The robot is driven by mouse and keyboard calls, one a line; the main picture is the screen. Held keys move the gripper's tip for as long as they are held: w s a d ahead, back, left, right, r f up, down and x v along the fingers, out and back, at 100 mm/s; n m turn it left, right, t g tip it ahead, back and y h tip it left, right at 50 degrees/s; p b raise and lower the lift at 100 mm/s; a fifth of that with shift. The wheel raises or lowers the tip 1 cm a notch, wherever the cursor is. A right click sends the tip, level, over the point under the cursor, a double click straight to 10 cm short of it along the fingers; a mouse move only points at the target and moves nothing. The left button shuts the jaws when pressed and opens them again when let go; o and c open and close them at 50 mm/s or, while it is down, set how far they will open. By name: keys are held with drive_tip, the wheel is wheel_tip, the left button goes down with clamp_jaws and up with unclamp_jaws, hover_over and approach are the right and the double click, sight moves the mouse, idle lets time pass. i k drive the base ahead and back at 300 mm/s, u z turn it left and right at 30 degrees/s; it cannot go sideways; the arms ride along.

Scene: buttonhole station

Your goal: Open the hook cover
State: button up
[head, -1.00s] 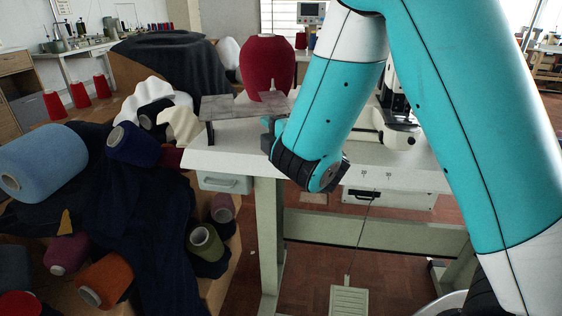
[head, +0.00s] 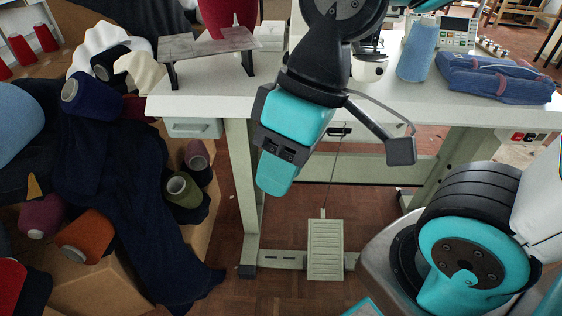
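The sewing machine (head: 368,68) stands on the white table and is largely hidden behind my arm; only its pale lower front and some metal parts above it show. I cannot make out the hook cover. My gripper (head: 275,172) is the teal and black end of my arm, pointing down in front of the table's front edge, left of the machine. It appears apart from the machine. Its fingers are not clear enough to tell whether they are open or shut, and I see nothing held.
A grey raised plate (head: 210,45) stands on the white table (head: 210,102) at left. A blue yarn cone (head: 417,50), a control panel (head: 456,33) and folded blue cloth (head: 495,78) occupy its right side. A pedal (head: 325,248) lies below. Cloth and cones crowd the left.

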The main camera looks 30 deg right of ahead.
sight(371, 73)
drive_tip(key=z, duration=1.8)
drive_tip(key=k, duration=0.6)
drive_tip(key=u, duration=0.65)
